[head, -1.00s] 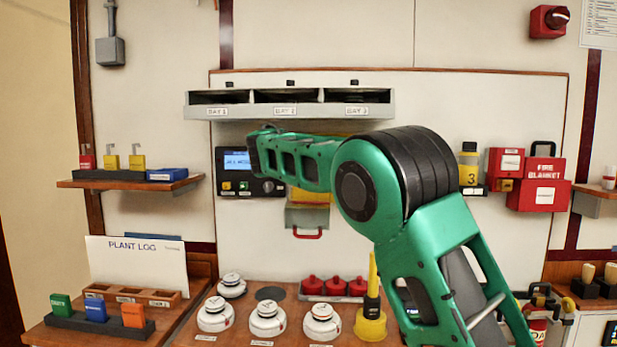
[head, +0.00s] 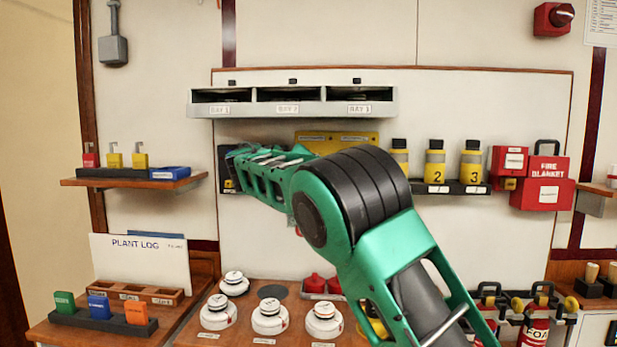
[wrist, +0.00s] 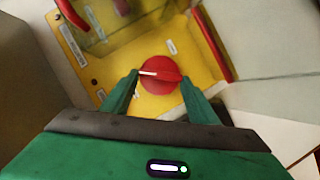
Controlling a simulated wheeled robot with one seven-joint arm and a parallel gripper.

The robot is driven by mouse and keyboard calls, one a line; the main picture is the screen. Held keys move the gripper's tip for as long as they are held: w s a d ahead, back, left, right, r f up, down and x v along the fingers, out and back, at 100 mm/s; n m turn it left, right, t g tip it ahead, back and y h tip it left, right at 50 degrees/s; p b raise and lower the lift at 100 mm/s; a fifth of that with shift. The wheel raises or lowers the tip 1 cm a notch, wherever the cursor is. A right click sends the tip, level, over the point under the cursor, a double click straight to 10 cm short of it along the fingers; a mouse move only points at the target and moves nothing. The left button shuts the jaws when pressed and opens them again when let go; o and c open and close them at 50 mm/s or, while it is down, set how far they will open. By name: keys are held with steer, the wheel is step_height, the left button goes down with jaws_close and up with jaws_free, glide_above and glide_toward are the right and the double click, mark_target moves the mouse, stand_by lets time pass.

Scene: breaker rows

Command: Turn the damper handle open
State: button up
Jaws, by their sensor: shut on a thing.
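A round red handle (wrist: 160,76) with a white pointer line sits on a yellow panel (wrist: 115,60) in the wrist view. The white line lies nearly level, towards the handle's left side. My gripper (wrist: 162,76) has one finger on each side of the handle and is shut on it. In the head view the upper part of the yellow panel (head: 358,140) shows above my arm; my arm hides the red handle and my gripper there.
Red bars (wrist: 215,50) edge the yellow panel. A grey bay shelf (head: 290,104) is above my arm. Yellow bottles (head: 435,165) stand to the right. White detectors (head: 270,317) and red-topped items (head: 314,284) are on the bench below.

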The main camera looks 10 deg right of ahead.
steer(key=shift+a, duration=0.2)
steer(key=o, duration=1)
steer(key=shift+o, duration=0.2)
steer(key=shift+f, duration=0.1)
steer(key=shift+f, duration=0.1)
